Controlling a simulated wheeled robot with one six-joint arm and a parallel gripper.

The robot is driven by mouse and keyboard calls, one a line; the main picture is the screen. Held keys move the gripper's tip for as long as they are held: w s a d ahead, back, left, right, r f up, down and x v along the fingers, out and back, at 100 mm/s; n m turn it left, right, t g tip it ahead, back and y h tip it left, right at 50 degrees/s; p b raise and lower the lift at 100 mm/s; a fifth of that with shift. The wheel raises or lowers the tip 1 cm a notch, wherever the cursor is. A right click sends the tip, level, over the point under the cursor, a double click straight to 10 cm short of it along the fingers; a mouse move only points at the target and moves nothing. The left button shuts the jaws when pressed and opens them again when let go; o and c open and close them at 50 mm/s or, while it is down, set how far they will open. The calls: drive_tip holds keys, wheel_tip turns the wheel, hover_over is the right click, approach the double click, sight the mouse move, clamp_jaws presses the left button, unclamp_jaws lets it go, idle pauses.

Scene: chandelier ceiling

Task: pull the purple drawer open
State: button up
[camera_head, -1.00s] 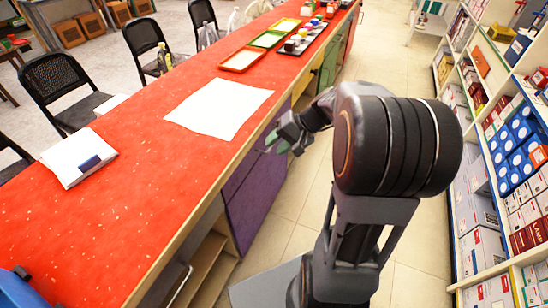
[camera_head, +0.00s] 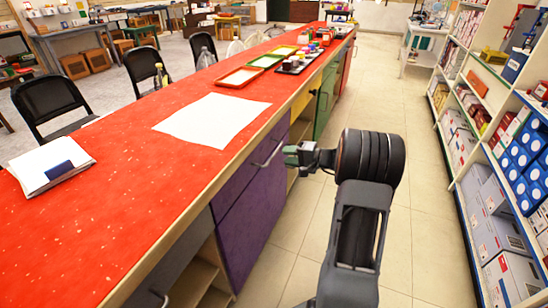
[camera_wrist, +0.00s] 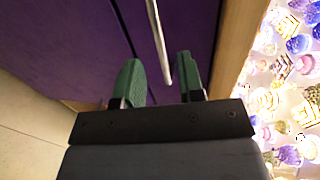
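The purple drawer (camera_head: 236,186) is in the side of the red-topped counter, above a larger purple door (camera_head: 255,225). Its front looks flush with the counter side. My gripper (camera_head: 289,155) is beside the handle's far end. In the wrist view the purple front (camera_wrist: 80,45) fills the upper left. My gripper (camera_wrist: 160,76) is open there, with two green fingers apart. The handle bar (camera_wrist: 158,38) reaches down between the fingertips, closer to the right finger. I cannot tell whether it touches a finger.
The red counter (camera_head: 120,195) runs along the left, with white paper (camera_head: 212,120), a book and trays on it. An open compartment (camera_head: 195,270) is below the near end. Shelves with boxes (camera_head: 500,220) stand at the right. The tiled aisle (camera_head: 420,200) between is clear.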

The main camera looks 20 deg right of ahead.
sight(274, 153)
drive_tip(key=shift+b+x, duration=0.4)
drive_tip(key=shift+x, duration=2.7)
clamp_jaws()
